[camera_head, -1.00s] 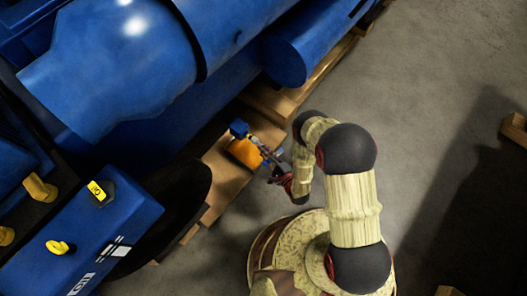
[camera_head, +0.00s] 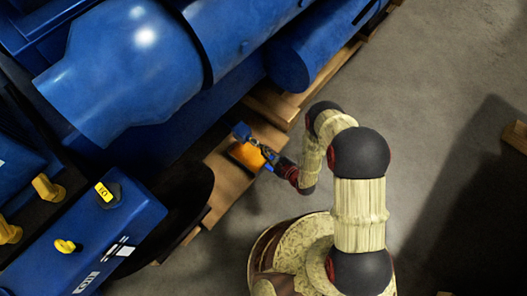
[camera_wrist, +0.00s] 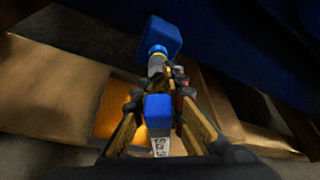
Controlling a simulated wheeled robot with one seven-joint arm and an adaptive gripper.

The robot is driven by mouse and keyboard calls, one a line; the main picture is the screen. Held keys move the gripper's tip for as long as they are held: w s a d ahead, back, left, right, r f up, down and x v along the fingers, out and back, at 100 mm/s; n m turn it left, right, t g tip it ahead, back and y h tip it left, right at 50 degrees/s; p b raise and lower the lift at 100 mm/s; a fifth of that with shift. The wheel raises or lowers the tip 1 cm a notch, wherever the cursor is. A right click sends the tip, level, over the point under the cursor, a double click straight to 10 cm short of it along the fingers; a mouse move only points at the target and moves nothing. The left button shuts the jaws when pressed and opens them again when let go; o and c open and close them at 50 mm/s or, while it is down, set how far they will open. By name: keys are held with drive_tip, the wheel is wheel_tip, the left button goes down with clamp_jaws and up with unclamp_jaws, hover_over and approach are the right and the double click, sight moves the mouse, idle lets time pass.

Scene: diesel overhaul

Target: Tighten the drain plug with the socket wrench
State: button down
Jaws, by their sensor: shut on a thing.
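My gripper (camera_head: 264,153) is low beside the engine's underside, over the wooden pallet. In the wrist view its two yellowish fingers (camera_wrist: 160,105) are closed in around a tool with a blue grip (camera_wrist: 158,110) and a grey marked shank, which looks like the socket wrench. Beyond the fingers a grey metal piece (camera_wrist: 157,64) with a yellow collar meets a blue block (camera_wrist: 164,36). The blue block also shows in the head view (camera_head: 241,131). I cannot tell whether the tool touches that block. I cannot make out the drain plug for certain.
The large blue engine (camera_head: 130,75) fills the upper left. A blue box with yellow caps (camera_head: 98,238) is at lower left.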

drive_tip(key=m, duration=0.1)
drive_tip(key=m+g, duration=0.1)
drive_tip(key=w+m, duration=0.1)
drive_tip(key=shift+d+r+g+y, duration=0.25)
drive_tip(key=shift+d+g+y, duration=0.1)
drive_tip(key=shift+g+y, duration=0.05)
drive_tip(key=shift+m, duration=0.3)
drive_tip(key=shift+w+d+f+m+b, duration=0.15)
drive_tip(key=shift+w+f+m+b, duration=0.1)
drive_tip(key=shift+m+b, duration=0.35)
drive_tip(key=m, duration=0.1)
drive_tip(key=m+g+y, duration=0.1)
drive_tip(key=w+m+g+y, duration=0.1)
drive_tip(key=m, duration=0.1)
drive_tip(key=shift+d+f, duration=0.3)
drive_tip(key=shift+d, duration=0.05)
drive_tip(key=shift+w+d+f+m+g+y, duration=0.15)
drive_tip(key=shift+m+g+y, duration=0.2)
drive_tip(key=shift+m, duration=0.35)
drive_tip(key=shift+w+r+m+g+y, duration=0.1)
drive_tip(key=shift+m+g+y, duration=0.15)
drive_tip(key=shift+m+y, duration=0.35)
